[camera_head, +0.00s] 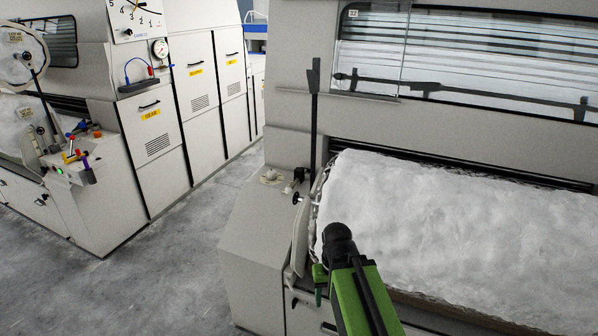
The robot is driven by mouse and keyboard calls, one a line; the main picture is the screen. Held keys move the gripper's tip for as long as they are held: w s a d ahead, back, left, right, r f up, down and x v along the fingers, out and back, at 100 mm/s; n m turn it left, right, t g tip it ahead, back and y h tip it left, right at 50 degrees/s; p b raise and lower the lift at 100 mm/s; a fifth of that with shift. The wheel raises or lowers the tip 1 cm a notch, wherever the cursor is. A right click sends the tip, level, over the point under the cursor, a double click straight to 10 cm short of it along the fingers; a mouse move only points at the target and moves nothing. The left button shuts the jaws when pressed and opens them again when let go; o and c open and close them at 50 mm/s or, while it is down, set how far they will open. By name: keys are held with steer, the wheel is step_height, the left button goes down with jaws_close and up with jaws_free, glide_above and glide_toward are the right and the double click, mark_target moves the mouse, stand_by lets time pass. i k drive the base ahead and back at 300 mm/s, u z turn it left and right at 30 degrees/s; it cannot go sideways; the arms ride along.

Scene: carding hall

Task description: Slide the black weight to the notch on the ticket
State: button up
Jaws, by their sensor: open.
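My green and black arm reaches in from the bottom centre, over the left end of the white fibre. A narrow green part beside it, which looks like my gripper (320,284), hangs low by the machine's front edge. Its fingertips are not clear, and no object shows between them. A black upright bar (314,118) with a thicker black block near its top (314,76) stands on the near machine, beyond and above my gripper. I cannot tell whether this block is the black weight. I cannot make out a ticket or a notch.
White fibre (460,220) fills the near machine's bed on the right. Small dark fittings (297,198) sit by its left end. Another machine (100,195) with coloured handles, a dial (137,15) and a gauge (160,48) stands left. The grey floor (185,255) between is clear.

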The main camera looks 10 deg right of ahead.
mark_target(298, 172)
steer(key=u, duration=0.35)
steer(key=i, duration=1)
steer(key=u, duration=0.9)
steer(key=i, duration=1.65)
steer(key=u, duration=0.05)
